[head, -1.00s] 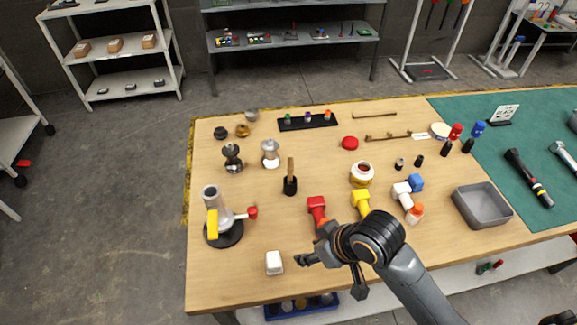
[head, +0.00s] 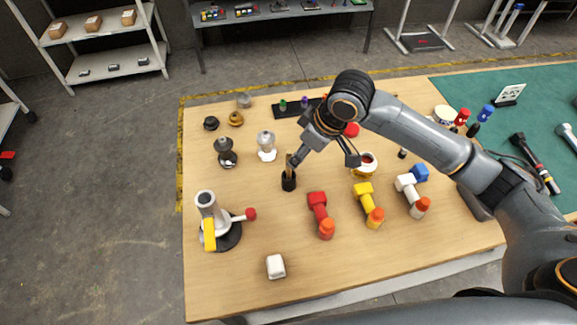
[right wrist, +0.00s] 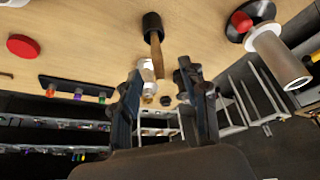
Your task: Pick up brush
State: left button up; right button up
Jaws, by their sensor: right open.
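The brush (head: 289,182) stands upright on the wooden table, black end down and wooden handle up. My right gripper (head: 297,160) is at its handle in the head view, coming from the upper right. In the right wrist view the brush's wooden handle (right wrist: 157,58) reaches between the two dark fingers of my right gripper (right wrist: 158,82). The fingers are apart, with a gap on each side of the handle. My left gripper is not in view.
A silver pot (head: 266,146) and a dark grinder (head: 225,152) stand left of the brush. A red-handled press (head: 207,212) is at front left. Red (head: 318,207) and yellow (head: 364,194) tools lie to the right. The table front is mostly clear.

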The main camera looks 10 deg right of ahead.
aim_at(289, 176)
jog(key=x, duration=0.3)
jog(key=p+x, duration=0.1)
jog(key=x, duration=0.2)
jog(key=p+x, duration=0.1)
jog(key=x, duration=0.2)
jog(key=shift+w+d+f, duration=0.1)
jog(key=shift+w+f, duration=0.05)
jog(key=shift+w, duration=0.2)
jog(key=shift+f, duration=0.25)
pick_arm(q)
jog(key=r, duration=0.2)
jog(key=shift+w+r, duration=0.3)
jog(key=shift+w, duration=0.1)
pick_arm(e)
grip_shut()
